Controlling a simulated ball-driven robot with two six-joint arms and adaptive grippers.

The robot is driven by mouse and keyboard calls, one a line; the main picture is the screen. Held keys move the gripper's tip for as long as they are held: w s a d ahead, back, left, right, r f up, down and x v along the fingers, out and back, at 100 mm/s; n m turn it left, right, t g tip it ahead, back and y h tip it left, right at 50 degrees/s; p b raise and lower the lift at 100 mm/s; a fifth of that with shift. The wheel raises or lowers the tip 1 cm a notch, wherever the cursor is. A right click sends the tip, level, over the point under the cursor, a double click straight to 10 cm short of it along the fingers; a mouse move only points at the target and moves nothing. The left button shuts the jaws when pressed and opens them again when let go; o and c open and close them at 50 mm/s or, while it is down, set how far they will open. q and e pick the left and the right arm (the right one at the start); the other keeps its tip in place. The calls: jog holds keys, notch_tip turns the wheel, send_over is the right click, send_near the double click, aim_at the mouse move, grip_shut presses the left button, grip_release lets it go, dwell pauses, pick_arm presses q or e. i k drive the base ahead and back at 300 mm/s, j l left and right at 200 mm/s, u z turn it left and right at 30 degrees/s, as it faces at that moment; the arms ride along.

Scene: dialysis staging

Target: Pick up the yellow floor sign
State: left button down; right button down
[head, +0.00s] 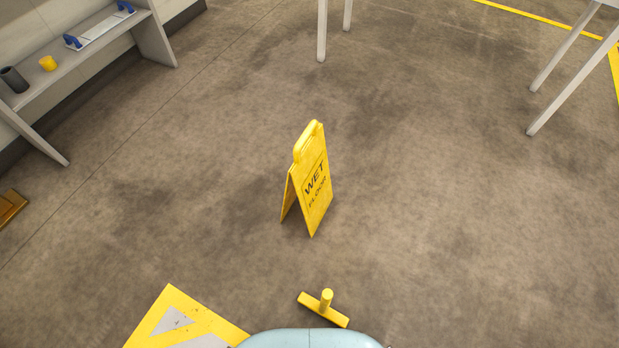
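The yellow floor sign (315,185) stands upright on the floor near the middle of the head view. It is an A-frame with dark lettering that reads "WET FLOOR" and a yellow handle loop at its top. Its two panels are spread apart at the bottom. Nothing touches it. Neither of my grippers shows in this view.
A yellow T-shaped piece (325,306) lies on the floor close to my base. Yellow-edged floor marking (232,333) is at bottom left. A grey shelf (95,48) with a tray (100,28), yellow cup (48,64) and dark cylinder (14,80) stands upper left. White legs (565,90) rise upper right. Floor around the sign is clear.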

aim_at(308, 179)
jog(key=i+j+z, duration=0.15)
jog(key=j, duration=0.25)
jog(key=i+j+z, duration=0.15)
jog(key=j, duration=0.25)
jog(key=i+j+z, duration=0.15)
jog(key=j, duration=0.3)
jog(key=i+j+z, duration=0.15)
jog(key=j, duration=0.25)
jog(key=i+j+z, duration=0.15)
jog(key=j, duration=0.35)
jog(key=i+j+z, duration=0.15)
jog(key=j, duration=0.35)
jog(key=j+z, duration=0.15)
jog(key=j, duration=0.35)
